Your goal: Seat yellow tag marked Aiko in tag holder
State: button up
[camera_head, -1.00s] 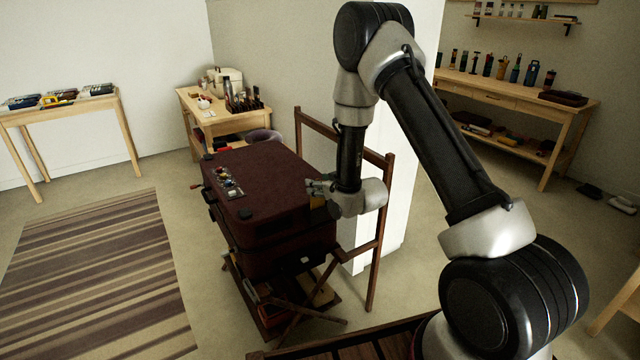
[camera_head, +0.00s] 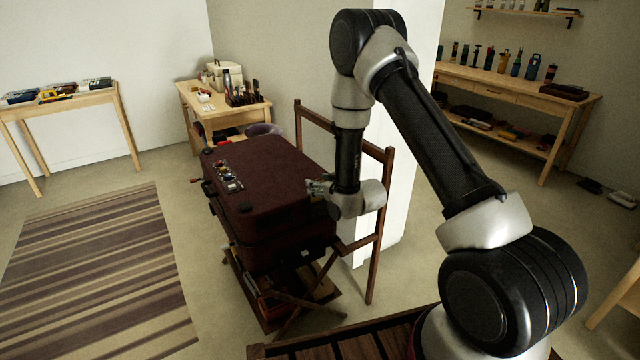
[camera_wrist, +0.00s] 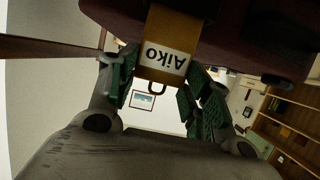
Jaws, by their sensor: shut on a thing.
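The yellow tag (camera_wrist: 172,30) is in the wrist view, with a white label reading "Aiko" upside down. My gripper (camera_wrist: 158,88) is shut on it, one green-padded finger on each side. The tag's far end meets or overlaps the dark red suitcase (camera_wrist: 255,35); I cannot tell whether it touches. The tag holder cannot be made out. In the head view my gripper (camera_head: 319,188) is at the right end of the suitcase (camera_head: 265,175); the tag cannot be made out there.
The suitcase rests on a dark wooden stand with an upright frame (camera_head: 383,210) close behind my wrist. A white pillar (camera_head: 408,190) stands behind that. Small items (camera_head: 228,173) lie on the suitcase lid. Open floor and a striped rug (camera_head: 100,270) lie to the left.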

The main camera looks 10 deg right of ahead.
jog(key=shift+f, duration=1.05)
jog(key=o, duration=1)
jog(key=v, duration=1.2)
